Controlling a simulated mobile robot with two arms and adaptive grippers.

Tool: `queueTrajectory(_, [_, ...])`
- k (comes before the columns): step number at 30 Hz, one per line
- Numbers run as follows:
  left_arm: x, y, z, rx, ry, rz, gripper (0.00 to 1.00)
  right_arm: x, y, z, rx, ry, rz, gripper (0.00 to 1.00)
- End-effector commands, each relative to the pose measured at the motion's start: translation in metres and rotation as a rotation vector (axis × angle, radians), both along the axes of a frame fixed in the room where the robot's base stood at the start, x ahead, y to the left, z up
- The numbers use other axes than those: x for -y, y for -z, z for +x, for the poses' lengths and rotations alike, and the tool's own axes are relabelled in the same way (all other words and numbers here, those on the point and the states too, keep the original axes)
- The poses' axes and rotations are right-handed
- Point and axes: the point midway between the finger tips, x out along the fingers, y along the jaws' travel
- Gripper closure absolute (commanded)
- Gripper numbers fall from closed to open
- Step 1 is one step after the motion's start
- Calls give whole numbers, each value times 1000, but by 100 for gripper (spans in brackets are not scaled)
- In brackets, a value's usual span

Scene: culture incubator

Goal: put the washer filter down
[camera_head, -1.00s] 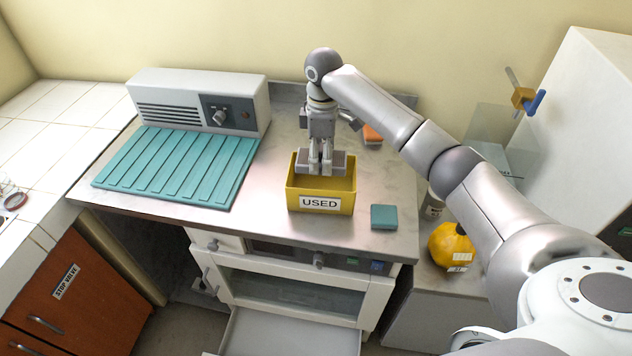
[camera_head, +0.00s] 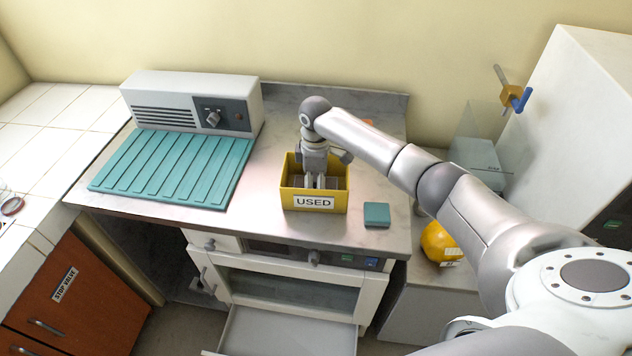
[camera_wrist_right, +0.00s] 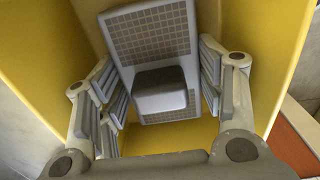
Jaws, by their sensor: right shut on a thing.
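The washer filter (camera_wrist_right: 151,48) is a pale grey panel with a dotted mesh face and a dark grey block on its middle. It is in the right wrist view, between the fingers of my right gripper (camera_wrist_right: 160,86). The gripper is shut on it, inside the yellow bin (camera_wrist_right: 63,60) labelled USED. In the head view my right gripper (camera_head: 315,180) reaches down into this bin (camera_head: 286,200), and the filter is mostly hidden by the fingers and bin walls. I cannot tell whether the filter touches the bin floor. My left gripper is not in view.
A teal block (camera_head: 376,215) lies right of the bin. A teal ribbed mat (camera_head: 170,165) and a grey control box (camera_head: 165,102) stand to the left.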

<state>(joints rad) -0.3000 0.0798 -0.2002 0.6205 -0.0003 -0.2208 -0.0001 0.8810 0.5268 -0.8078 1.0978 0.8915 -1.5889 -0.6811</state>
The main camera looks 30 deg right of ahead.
Motion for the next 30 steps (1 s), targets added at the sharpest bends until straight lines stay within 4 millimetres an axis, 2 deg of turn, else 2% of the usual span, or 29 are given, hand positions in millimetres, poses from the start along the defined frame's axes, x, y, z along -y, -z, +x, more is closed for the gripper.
queueTrajectory(3, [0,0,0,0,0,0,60,0,3,0,0,0,0,66])
queueTrajectory(4, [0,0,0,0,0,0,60,0,3,0,0,0,0,35])
queueTrajectory(6, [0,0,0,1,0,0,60,0,3,0,0,0,0,29])
queueTrajectory(15, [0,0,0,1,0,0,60,0,2,0,0,0,0,29])
queueTrajectory(19, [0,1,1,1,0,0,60,0,-7,1,2,0,1,29])
queueTrajectory(23, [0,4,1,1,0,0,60,0,-28,1,6,-1,1,29])
queueTrajectory(30, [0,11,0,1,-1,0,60,0,-80,1,4,0,1,29])
